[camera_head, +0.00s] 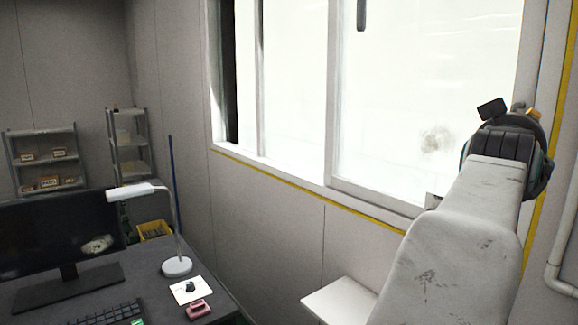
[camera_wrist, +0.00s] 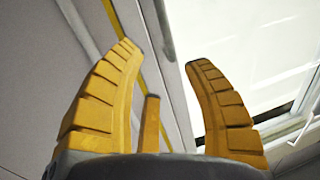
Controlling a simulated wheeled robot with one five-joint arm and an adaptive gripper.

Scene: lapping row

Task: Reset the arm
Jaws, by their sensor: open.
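My gripper (camera_wrist: 166,58) shows in the wrist view with its yellow ribbed fingers spread apart. Nothing is between the fingers. Behind them are the grey wall, a yellow-edged frame and the bright window. In the head view my arm rises at the right, in front of the window's right end, and its far end is held up high. The gripper's fingers are mostly hidden behind the arm's end in that view.
A window (camera_head: 430,100) fills the upper right. A dark desk (camera_head: 140,290) at lower left bears a monitor (camera_head: 60,235), a lamp (camera_head: 177,265), a keyboard (camera_head: 105,314) and a small red item (camera_head: 199,310). A white ledge (camera_head: 340,302) lies beside my arm. Shelves (camera_head: 128,150) stand at back left.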

